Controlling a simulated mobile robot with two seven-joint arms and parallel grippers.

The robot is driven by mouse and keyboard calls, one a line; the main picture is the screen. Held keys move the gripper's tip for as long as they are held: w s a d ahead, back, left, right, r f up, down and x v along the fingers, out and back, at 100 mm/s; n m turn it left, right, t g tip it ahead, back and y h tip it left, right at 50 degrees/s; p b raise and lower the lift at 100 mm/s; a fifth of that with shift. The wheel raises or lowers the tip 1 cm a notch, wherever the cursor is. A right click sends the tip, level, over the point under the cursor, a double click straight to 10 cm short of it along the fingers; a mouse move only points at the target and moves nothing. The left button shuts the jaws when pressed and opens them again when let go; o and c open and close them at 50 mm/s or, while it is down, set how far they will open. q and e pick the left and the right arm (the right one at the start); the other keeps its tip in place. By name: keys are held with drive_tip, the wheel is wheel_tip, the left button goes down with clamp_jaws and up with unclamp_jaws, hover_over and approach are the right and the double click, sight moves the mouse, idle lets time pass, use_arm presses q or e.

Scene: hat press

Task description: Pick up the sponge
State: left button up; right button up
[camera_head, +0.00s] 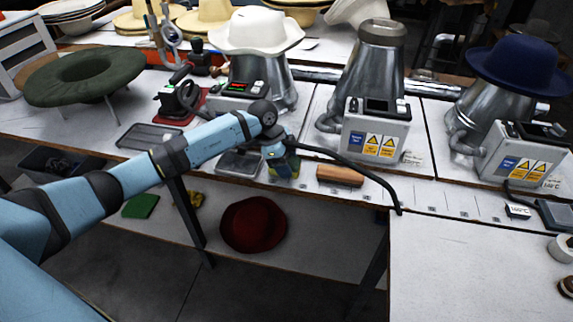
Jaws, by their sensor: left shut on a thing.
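My left arm reaches in from the left, over the bench. Its gripper (281,160) points down at the bench top, just right of a small dark tray. It is shut on a small yellow-green sponge (284,169). The fingers and wrist hide part of the sponge, and I cannot tell whether it touches the bench. My right gripper is not in view.
Dark trays (240,164) (150,136) lie left. Metal hat presses with control boxes (376,138) stand behind. A red hat (253,225) is on the lower shelf.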

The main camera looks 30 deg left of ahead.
use_arm(q)
wheel_tip(320, 180, up, 20)
drive_tip(key=p, duration=0.1)
drive_tip(key=shift+f+p, duration=0.25)
drive_tip(key=shift+p, duration=0.1)
